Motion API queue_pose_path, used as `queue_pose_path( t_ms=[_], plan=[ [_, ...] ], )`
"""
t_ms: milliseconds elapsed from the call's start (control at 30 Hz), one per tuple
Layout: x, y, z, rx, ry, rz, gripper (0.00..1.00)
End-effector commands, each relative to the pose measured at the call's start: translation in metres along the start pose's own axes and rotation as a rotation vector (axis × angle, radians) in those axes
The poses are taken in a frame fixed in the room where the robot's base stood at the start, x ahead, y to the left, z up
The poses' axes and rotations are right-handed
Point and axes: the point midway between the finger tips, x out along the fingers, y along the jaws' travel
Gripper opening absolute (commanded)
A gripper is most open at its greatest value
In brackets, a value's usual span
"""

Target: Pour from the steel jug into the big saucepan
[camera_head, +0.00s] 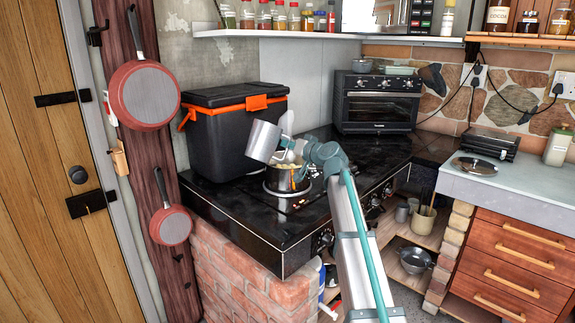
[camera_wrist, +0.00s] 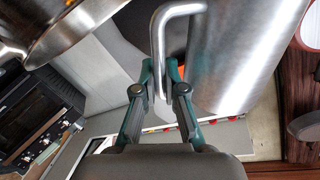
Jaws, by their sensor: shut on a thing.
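The steel jug (camera_head: 263,141) is held in the air above the stove, tilted to one side, just above and left of the big saucepan (camera_head: 285,181). The saucepan stands on the stove top, and something yellowish shows inside it. My gripper (camera_head: 291,146) is at the jug's right side. In the wrist view my gripper (camera_wrist: 163,68) is shut on the handle of the jug (camera_wrist: 240,55). The saucepan (camera_wrist: 75,32) shows at the upper left there, apart from the jug. The inside of the jug is hidden, and I cannot see any flow.
A black cool box (camera_head: 232,135) with orange trim stands close behind the jug. A toaster oven (camera_head: 377,105) stands at the back right of the black stove top (camera_head: 240,214). A shelf of spice jars (camera_head: 275,33) runs above. The front left of the stove top is clear.

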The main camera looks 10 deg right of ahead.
Motion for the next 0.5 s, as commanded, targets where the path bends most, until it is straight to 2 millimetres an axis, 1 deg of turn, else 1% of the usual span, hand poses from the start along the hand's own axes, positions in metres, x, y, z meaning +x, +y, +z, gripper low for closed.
queue_pose_path(
  t_ms=[33,100,500],
  plan=[
    [0.0005,0.0014,0.0049,-0.019,0.006,-0.001,0.0],
    [0.0003,0.0004,0.0062,-0.05,0.012,0.0,0.0],
    [-0.002,-0.0079,0.008,-0.215,0.049,-0.001,0.0]
  ],
)
